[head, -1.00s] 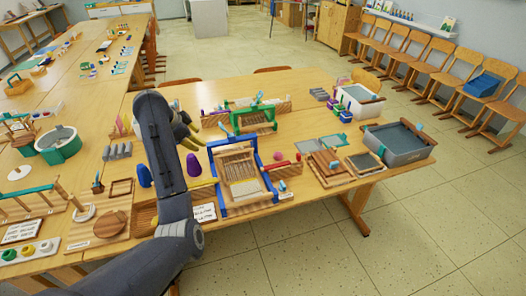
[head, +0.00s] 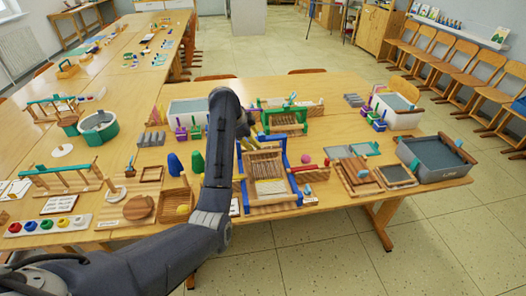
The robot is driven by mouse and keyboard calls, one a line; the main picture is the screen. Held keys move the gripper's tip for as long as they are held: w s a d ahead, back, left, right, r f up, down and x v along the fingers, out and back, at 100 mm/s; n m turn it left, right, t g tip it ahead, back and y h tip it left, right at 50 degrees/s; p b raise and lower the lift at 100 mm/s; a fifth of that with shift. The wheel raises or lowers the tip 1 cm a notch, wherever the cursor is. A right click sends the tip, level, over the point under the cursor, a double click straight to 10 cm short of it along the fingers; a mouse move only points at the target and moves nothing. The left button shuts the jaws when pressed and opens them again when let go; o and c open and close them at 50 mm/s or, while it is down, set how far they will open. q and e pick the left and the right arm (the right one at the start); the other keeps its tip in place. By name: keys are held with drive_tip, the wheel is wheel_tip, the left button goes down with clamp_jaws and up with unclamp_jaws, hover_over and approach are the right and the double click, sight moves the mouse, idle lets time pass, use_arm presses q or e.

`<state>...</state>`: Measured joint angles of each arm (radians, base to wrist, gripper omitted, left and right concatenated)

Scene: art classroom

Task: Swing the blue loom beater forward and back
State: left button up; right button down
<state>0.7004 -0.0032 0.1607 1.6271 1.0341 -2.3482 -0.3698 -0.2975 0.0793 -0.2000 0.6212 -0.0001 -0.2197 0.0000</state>
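The blue loom (head: 292,187) stands on the table right of my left arm, with blue side rails, a wooden base and pale warp threads. Its upper left part is close to my arm and partly covered, so I cannot make out the beater's exact tilt. My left arm rises from the lower left and bends at the loom's far left. My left gripper (head: 250,119) is mostly hidden behind the arm, near the loom's far end. Whether it touches the loom or is open cannot be seen. My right gripper is not in view.
A green loom (head: 284,121) stands just behind the blue one. A red roller (head: 309,168) and wooden frames (head: 358,176) lie to the right, with a grey tub (head: 432,158) at the table's right end. A wooden box (head: 174,205) and cones stand left of my arm.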

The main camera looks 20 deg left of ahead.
sight(263, 151)
use_arm(q)
drive_tip(key=x, duration=1.1)
drive_tip(key=shift+w+f, duration=0.15)
drive_tip(key=shift+d, duration=0.1)
drive_tip(key=shift+c, duration=0.4)
clamp_jaws()
